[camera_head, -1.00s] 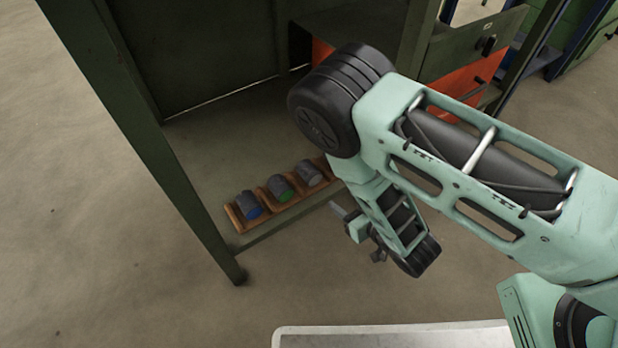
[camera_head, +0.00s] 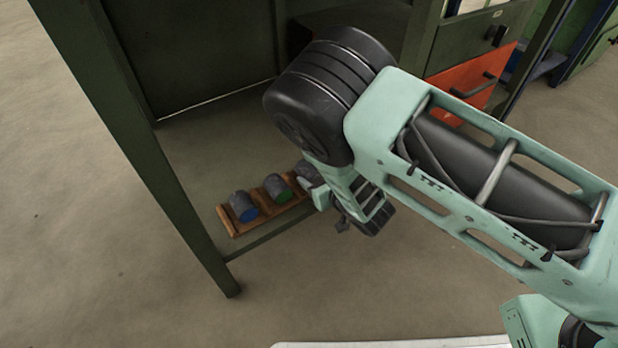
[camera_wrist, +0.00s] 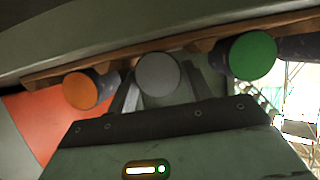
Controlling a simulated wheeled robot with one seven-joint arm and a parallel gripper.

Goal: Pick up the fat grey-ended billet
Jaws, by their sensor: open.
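The grey-ended billet (camera_head: 306,172) lies at the right of the visible row on a wooden rack (camera_head: 229,223), partly hidden by my arm. In the wrist view its round grey end (camera_wrist: 158,74) faces the camera, between my two fingers. My gripper (camera_wrist: 161,82) is open, one finger showing on each side of that end. Whether the fingers touch the billet cannot be told. In the head view my gripper (camera_head: 322,196) is at the rack's front, mostly hidden by its own wrist.
A green-ended billet (camera_head: 278,188) and a blue-ended billet (camera_head: 243,207) lie to the left on the rack. An orange-ended billet (camera_wrist: 80,91) shows on the grey one's other side. A dark green frame post (camera_head: 190,215) stands left of the rack. An orange drawer (camera_head: 468,80) is behind my arm.

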